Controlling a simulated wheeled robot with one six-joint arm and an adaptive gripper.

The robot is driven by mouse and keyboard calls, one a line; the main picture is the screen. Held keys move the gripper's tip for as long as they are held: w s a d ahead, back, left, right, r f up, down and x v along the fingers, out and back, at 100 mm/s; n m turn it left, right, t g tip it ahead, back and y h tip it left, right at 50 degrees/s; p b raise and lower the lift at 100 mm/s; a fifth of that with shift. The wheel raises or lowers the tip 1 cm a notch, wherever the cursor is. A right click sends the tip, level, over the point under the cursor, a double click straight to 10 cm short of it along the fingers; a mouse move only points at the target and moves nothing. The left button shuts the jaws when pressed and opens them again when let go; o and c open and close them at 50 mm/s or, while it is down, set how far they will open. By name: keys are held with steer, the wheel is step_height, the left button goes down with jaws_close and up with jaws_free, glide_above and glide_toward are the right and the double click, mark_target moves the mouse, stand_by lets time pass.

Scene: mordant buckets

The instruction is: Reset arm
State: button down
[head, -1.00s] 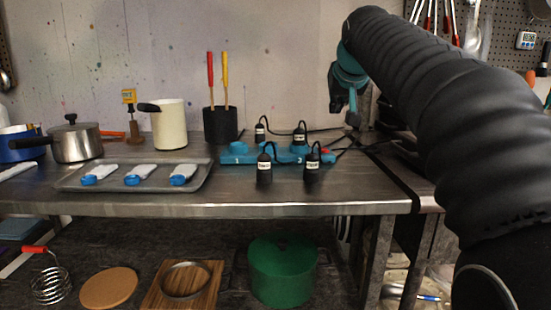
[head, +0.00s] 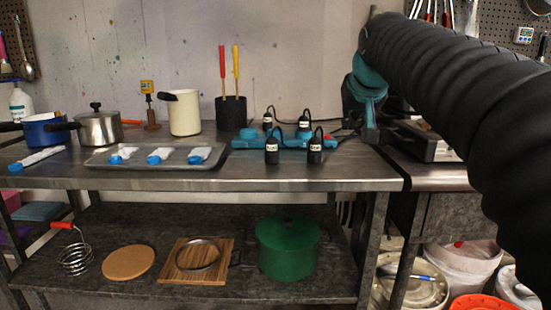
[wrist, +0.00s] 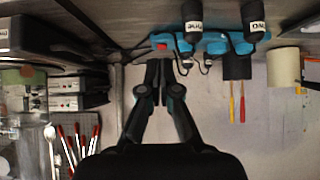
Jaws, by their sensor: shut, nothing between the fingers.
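My gripper (head: 370,135) hangs at the right end of the long metal table in the head view, below my black sleeved arm. In the wrist view my gripper (wrist: 163,55) has its fingers together and holds nothing. The wrist picture looks upside down. Past the fingertips is the blue power strip (wrist: 215,42) with its red switch; it also shows in the head view (head: 240,143). I cannot tell the exact gap between the fingertips and the strip.
Black labelled plugs (head: 272,152) stand along the strip. A grey tray (head: 100,159), a cream pot (head: 185,113), a steel pot (head: 98,130) and a black utensil holder (head: 231,115) share the table. A green pot (head: 288,250) sits below. White buckets (head: 468,266) stand on the floor at right.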

steer(key=s+f+g, duration=0.4)
steer(key=s+f, duration=2.5)
steer(key=shift+s+f, duration=0.25)
steer(key=shift+s, duration=0.15)
